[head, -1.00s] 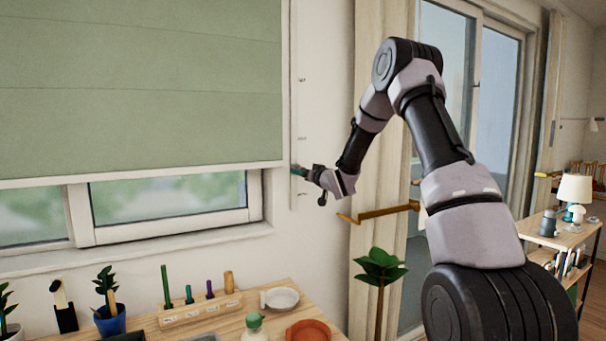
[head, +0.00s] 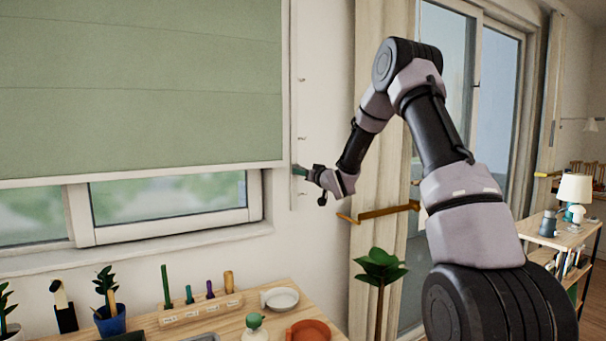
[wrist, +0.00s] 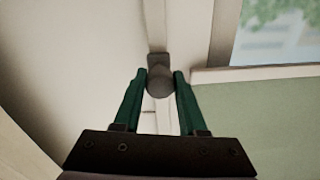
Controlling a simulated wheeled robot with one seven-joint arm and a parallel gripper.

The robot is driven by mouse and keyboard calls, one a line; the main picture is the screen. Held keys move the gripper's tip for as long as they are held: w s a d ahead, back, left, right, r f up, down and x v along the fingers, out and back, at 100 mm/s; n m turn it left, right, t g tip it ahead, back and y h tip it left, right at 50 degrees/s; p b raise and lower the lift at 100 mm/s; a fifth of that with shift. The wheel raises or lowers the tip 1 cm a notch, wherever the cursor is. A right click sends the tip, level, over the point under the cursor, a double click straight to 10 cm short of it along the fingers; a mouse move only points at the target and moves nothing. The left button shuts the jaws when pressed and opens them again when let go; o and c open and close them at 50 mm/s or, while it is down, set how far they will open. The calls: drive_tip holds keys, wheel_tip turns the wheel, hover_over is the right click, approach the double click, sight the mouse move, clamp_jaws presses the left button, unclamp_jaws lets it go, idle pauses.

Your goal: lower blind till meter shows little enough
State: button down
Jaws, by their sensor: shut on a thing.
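The green blind (head: 140,90) covers most of the window in the head view. Its pale hem hangs above a low strip of bare glass (head: 165,200). My gripper (head: 299,170) is at the white vertical strip (head: 298,110) just right of the blind, about level with the hem. In the wrist view, the green fingers of my gripper (wrist: 159,82) are shut on a grey knob (wrist: 160,80) on that strip. The blind (wrist: 260,125) and some glass show at the right there. I cannot make out a meter in either view.
A wooden table (head: 210,325) below the window holds a pen rack (head: 200,310), a blue plant pot (head: 110,320), a white cup (head: 280,298) and an orange dish (head: 308,331). A curtain (head: 375,130) and a brass bar (head: 385,212) are to the right of my gripper.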

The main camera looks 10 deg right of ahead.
drive_tip(key=shift+f, duration=0.1)
idle(0.6)
wheel_tip(320, 180, down, 12)
drive_tip(key=shift+r, duration=0.25)
drive_tip(key=shift+s, duration=0.1)
drive_tip(key=shift+c, duration=2.2)
unclamp_jaws()
drive_tip(key=shift+f, duration=0.1)
drive_tip(key=v, duration=1)
drive_tip(key=shift+s, duration=0.3)
drive_tip(key=shift+d+r, duration=0.2)
drive_tip(key=shift+r, duration=0.05)
